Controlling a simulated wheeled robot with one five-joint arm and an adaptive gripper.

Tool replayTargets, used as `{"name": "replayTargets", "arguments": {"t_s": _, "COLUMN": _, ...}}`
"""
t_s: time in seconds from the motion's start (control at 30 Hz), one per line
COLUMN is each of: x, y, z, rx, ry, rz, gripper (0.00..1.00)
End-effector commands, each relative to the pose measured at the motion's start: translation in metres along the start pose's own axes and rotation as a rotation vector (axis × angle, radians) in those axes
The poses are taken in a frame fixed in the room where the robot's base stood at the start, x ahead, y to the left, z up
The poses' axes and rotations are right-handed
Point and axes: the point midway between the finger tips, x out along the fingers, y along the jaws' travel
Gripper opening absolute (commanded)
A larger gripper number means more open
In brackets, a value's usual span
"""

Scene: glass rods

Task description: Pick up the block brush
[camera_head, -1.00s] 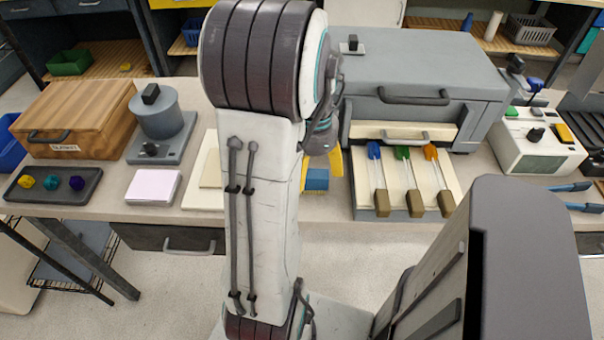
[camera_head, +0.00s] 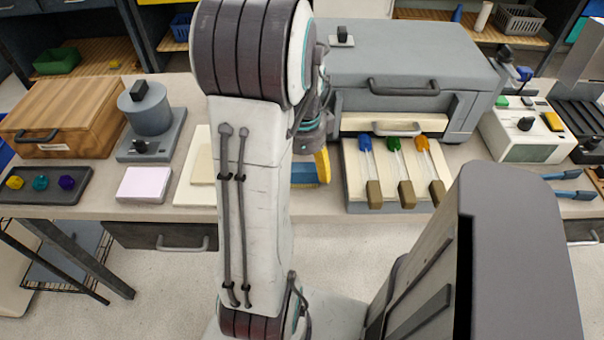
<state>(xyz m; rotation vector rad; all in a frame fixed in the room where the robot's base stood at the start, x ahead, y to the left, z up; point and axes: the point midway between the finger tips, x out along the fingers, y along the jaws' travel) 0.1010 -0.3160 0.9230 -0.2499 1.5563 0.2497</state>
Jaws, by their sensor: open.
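The block brush (camera_head: 303,173) lies on the bench just right of my upright arm link. It has a blue body and a yellowish lower edge, and its left part is hidden behind my arm. My gripper (camera_head: 321,165) is pointed down at the brush, with one yellow finger showing at the brush's right end. The other finger is hidden behind my arm. The gripper is open; whether the finger touches the brush cannot be told.
Right of the brush is a cream tray (camera_head: 354,190) with several coloured-top glass rods, before a grey cabinet (camera_head: 410,60). The bench's front edge runs close below the brush.

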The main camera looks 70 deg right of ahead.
Motion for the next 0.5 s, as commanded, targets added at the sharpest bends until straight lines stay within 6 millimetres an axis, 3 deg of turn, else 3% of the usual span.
{"name": "replayTargets", "arguments": {"t_s": 0.5, "x": 0.05, "y": -0.004, "z": -0.001, "rx": -0.002, "ry": 0.0, "rz": 0.001, "gripper": 0.78}}
